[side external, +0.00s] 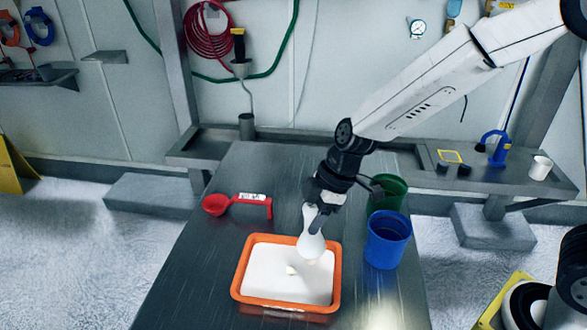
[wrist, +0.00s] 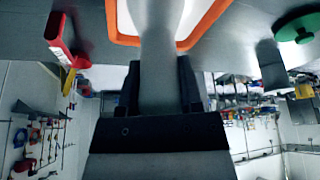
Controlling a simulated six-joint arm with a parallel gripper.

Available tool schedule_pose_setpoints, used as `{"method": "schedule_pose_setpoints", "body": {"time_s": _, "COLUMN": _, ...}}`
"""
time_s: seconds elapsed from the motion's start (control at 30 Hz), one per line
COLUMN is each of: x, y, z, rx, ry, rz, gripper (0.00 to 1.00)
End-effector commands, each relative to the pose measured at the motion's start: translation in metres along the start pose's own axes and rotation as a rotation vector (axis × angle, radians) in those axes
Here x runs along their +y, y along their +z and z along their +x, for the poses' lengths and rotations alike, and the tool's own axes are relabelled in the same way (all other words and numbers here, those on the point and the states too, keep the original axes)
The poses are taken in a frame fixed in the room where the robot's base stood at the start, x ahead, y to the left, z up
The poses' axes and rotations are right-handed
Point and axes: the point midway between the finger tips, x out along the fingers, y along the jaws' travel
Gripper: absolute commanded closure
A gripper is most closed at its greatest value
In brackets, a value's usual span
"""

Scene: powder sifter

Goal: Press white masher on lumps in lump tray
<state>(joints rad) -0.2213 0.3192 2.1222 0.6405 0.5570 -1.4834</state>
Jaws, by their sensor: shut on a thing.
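The white masher (side external: 312,240) is held by its upper end in my gripper (side external: 325,200), which is shut on it. In the side external view its wide lower end is over the right part of the lump tray (side external: 237,275), an orange tray with a white filling. A small pale lump (side external: 290,270) lies near the tray's middle, and another pale lump (side external: 312,261) shows at the masher's lower edge. I cannot tell whether the masher touches it. In the wrist view the masher's shaft (wrist: 158,60) runs up from between the fingers (wrist: 158,85), with the orange rim (wrist: 113,25) behind it.
A red scoop (side external: 216,204) lies on the dark table (side external: 180,280) left of and behind the tray. A blue cup (side external: 387,240) stands close to the tray's right, with a green cup (side external: 388,190) behind it. The table's left side is clear.

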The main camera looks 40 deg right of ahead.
Motion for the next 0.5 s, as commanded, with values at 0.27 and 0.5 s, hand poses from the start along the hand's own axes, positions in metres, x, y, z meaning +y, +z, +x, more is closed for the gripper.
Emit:
{"method": "schedule_pose_setpoints", "body": {"time_s": 0.27, "x": 0.0, "y": 0.007, "z": 0.018, "rx": -0.002, "ry": -0.001, "rz": 0.001, "gripper": 1.0}}
{"method": "schedule_pose_setpoints", "body": {"time_s": 0.5, "x": 0.0, "y": 0.014, "z": 0.035, "rx": -0.001, "ry": -0.002, "rz": 0.0, "gripper": 1.0}}
